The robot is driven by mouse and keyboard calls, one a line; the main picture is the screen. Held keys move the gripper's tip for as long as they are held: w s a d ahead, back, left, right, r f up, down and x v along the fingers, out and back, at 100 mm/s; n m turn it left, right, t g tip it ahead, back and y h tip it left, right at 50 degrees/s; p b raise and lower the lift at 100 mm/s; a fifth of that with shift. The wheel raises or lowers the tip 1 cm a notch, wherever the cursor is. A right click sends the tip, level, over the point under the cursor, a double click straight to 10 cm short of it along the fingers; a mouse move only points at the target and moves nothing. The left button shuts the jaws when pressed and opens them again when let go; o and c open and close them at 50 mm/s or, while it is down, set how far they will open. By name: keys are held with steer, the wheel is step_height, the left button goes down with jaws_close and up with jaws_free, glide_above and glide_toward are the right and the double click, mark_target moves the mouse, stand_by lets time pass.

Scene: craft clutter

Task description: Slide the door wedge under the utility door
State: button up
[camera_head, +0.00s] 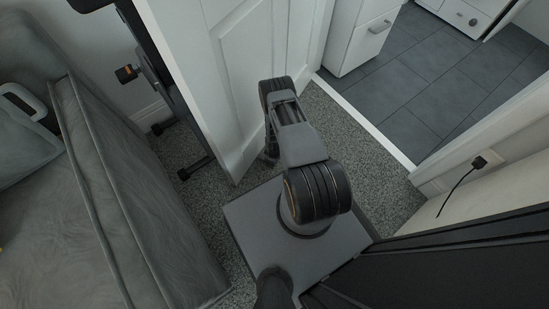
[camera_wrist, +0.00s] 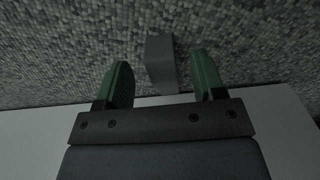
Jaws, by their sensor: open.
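The grey door wedge (camera_wrist: 160,60) lies on the speckled carpet in the wrist view. My arm hides the fingers and the wedge there.
A grey sofa (camera_head: 130,200) stands at the left. A dark tiled floor (camera_head: 425,85) and white cabinet (camera_head: 360,35) lie beyond the doorway. Bare carpet (camera_head: 375,180) is right of my arm.

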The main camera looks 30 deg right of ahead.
steer(key=shift+f+b, duration=0.35)
steer(key=shift+f, duration=0.8)
steer(key=c, duration=1)
